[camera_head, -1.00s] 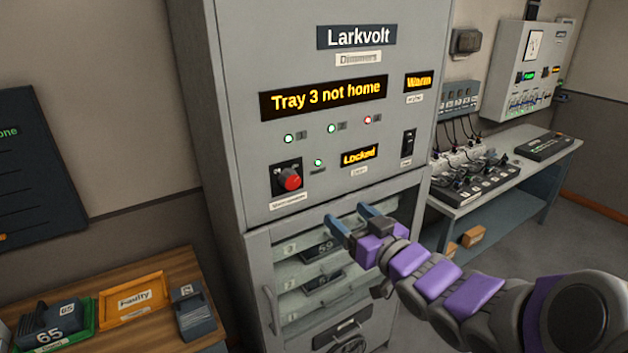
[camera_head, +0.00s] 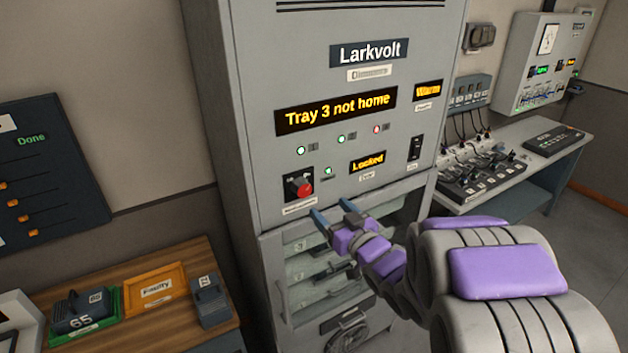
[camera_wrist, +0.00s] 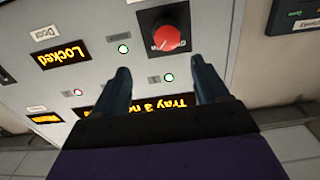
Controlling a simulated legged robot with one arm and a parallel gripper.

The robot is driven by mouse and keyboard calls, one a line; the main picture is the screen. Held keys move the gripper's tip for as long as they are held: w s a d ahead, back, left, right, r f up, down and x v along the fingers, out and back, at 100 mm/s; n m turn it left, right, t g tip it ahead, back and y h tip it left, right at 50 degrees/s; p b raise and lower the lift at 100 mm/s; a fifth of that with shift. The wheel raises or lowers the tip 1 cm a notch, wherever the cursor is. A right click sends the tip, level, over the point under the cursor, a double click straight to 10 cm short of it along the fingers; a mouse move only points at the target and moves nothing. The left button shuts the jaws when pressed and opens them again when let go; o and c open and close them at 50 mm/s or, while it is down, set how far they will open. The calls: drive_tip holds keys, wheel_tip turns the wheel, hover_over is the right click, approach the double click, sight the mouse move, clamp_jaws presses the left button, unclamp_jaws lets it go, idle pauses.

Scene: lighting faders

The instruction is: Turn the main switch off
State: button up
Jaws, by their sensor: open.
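The main switch is a red rotary knob (camera_head: 304,190) on a black plate, low on the left of the grey Larkvolt cabinet's front panel (camera_head: 395,140). It also shows in the wrist view, where the knob (camera_wrist: 167,38) lies upside down, just beyond and between the fingertips. My gripper (camera_head: 334,211) is open and empty, just below and right of the knob, apart from it. In the wrist view my gripper (camera_wrist: 160,75) has its two dark fingers spread. The panel display (camera_head: 336,109) reads "Tray 3 not home", and a smaller display (camera_head: 367,163) reads "Locked".
A black rocker switch (camera_head: 416,148) sits right on the panel. The glazed door (camera_head: 286,265) below is shut, with trays behind it. A wooden bench (camera_head: 215,270) with an orange "Faulty" tray (camera_head: 155,270) stands left. A side table (camera_head: 535,180) with equipment stands right.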

sight(305, 190)
drive_tip(key=w+a, duration=0.1)
drive_tip(key=a, duration=0.1)
drive_tip(key=w+a, duration=0.1)
drive_tip(key=a, duration=0.1)
drive_tip(key=w+a, duration=0.1)
drive_tip(key=a, duration=0.1)
drive_tip(key=shift+w+a+f, duration=0.15)
drive_tip(key=shift+w+f, duration=0.1)
drive_tip(key=shift+w, duration=0.1)
drive_tip(key=w, duration=0.1)
drive_tip(key=w+d, duration=0.1)
drive_tip(key=w, duration=0.2)
drive_tip(key=shift+w+d+r, duration=0.1)
drive_tip(key=shift+d+r, duration=0.15)
drive_tip(key=shift+w+a+r, duration=0.1)
drive_tip(key=shift+a, duration=0.15)
drive_tip(key=shift+w+a+f, duration=0.15)
drive_tip(key=shift+a, duration=0.45)
drive_tip(key=shift+w+a+f, duration=0.1)
drive_tip(key=shift+w+a, duration=0.05)
drive_tip(key=shift+a, duration=0.4)
drive_tip(key=shift+s+a, duration=0.15)
drive_tip(key=shift+a, duration=0.2)
drive_tip(key=shift+c, duration=0.6)
drive_tip(key=shift+d, duration=0.75)
drive_tip(key=c, duration=0.5)
drive_tip(key=shift+a+r, duration=0.1)
drive_tip(key=shift+a, duration=0.05)
drive_tip(key=c, duration=0.4)
